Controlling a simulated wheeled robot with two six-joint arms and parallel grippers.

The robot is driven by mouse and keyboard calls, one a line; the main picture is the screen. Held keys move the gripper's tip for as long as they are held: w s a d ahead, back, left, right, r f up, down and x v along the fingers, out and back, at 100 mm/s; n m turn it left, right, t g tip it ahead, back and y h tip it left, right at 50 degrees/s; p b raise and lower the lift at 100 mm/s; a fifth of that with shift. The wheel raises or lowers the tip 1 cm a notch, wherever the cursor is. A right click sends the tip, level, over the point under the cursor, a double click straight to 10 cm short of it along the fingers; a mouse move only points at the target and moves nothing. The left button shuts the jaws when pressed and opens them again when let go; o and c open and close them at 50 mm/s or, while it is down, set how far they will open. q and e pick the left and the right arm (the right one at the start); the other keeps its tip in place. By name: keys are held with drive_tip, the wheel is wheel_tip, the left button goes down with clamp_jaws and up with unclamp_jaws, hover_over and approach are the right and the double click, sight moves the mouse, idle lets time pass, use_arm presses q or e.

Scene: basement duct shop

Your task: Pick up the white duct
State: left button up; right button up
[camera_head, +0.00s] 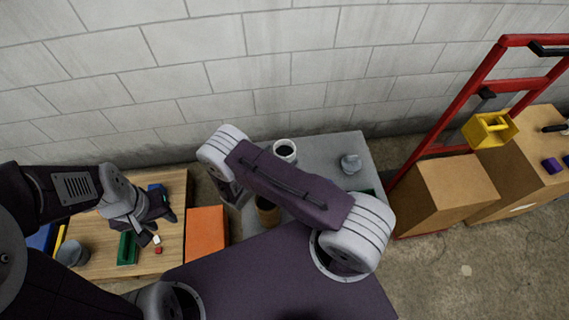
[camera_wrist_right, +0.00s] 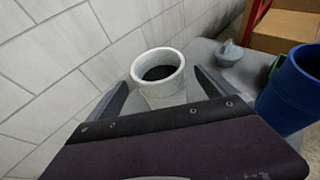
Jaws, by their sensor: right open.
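The white duct (camera_head: 285,150), an upright open-topped cylinder with a dark inside, stands on the grey table (camera_head: 318,147) near the wall. In the right wrist view the white duct (camera_wrist_right: 158,72) is straight ahead. My right gripper (camera_wrist_right: 163,88) is open, with one finger to each side of the duct in that view; I cannot tell whether they touch it. In the head view my right arm hides much of this gripper. My left gripper (camera_head: 158,228) looks open and empty, above the wooden table at left.
The wooden table (camera_head: 172,190) holds a green block (camera_head: 127,248), a grey cup (camera_head: 72,253) and small cubes. An orange box (camera_head: 206,233) stands beside it. A blue cylinder (camera_wrist_right: 292,92) and a grey item (camera_head: 350,164) are near the duct. A red hand truck (camera_head: 462,95) is right.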

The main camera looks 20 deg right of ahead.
sight(288, 148)
drive_tip(key=x, duration=0.4)
drive_tip(key=shift+w+d+f, duration=0.1)
drive_tip(key=shift+w+d, duration=0.05)
drive_tip(key=shift+c, duration=0.9)
clamp_jaws()
